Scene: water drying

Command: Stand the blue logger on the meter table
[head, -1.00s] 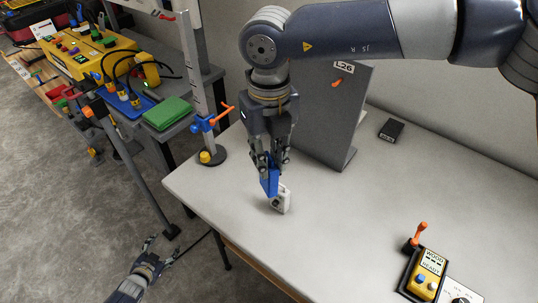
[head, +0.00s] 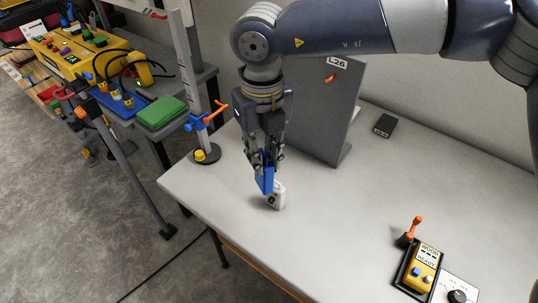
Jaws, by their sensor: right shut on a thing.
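The blue logger (head: 264,182) is in my right gripper (head: 264,166), which points down and is shut on it. The logger is roughly upright, low over the pale meter table (head: 340,225), near its left part. I cannot tell whether its lower end touches the tabletop. A small white piece with a dark round spot (head: 278,196) shows right beside it; I cannot tell whether the two are joined. A yellow meter (head: 424,268) reading "WOOD READY" sits in a dark holder at the table's front right. My left gripper is out of view.
A grey upright panel labelled L26 (head: 322,110) stands just behind my right gripper. A post stand with an orange handle (head: 205,156) is to the left. A small black box (head: 385,125) lies at the back, and a white panel with a knob (head: 456,291) at front right. The middle is clear.

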